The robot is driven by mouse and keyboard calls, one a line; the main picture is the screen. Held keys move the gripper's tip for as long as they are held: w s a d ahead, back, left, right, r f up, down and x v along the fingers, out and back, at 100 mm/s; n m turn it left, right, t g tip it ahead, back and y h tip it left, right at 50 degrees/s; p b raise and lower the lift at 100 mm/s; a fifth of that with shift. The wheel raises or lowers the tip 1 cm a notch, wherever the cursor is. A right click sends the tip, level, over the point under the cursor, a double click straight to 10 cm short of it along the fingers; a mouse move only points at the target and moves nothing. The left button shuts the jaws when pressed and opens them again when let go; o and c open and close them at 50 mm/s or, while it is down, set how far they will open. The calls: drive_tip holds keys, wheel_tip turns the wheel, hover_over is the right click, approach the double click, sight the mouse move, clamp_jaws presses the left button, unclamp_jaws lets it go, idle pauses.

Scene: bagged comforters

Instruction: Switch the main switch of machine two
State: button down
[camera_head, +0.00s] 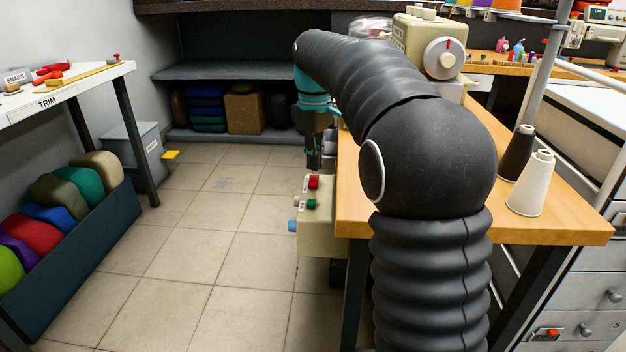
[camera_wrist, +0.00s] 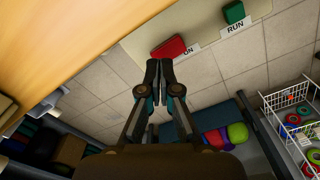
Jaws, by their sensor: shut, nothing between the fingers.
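A cream control box (camera_head: 318,240) hangs at the left edge of the wooden machine table. It carries a red switch (camera_head: 313,182), a green switch (camera_head: 311,203) and a blue part (camera_head: 292,226). In the wrist view the red switch (camera_wrist: 168,47) has a partly hidden label ending in "ON"; the green switch (camera_wrist: 234,13) is labelled "RUN". My gripper (camera_head: 314,165) points down just above the red switch. In the wrist view my gripper (camera_wrist: 158,66) is shut and empty, its tips close beside the red switch. I cannot tell whether they touch it. No machine number is readable.
The wooden table (camera_head: 560,225) bears a cream sewing machine (camera_head: 418,40) and thread cones (camera_head: 530,185), partly behind my arm. A bin of coloured rolls (camera_head: 100,240) and a table marked "TRIM" (camera_head: 60,98) stand left. The tiled floor between is clear.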

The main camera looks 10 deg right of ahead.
sight(314, 177)
drive_tip(key=shift+f+b, duration=0.7)
drive_tip(key=shift+f, duration=0.55)
idle(1.0)
drive_tip(key=shift+r, duration=0.1)
wheel_tip(314, 177, up, 5)
drive_tip(key=p, duration=0.5)
drive_tip(key=shift+r+p, duration=0.45)
drive_tip(key=shift+r, duration=0.5)
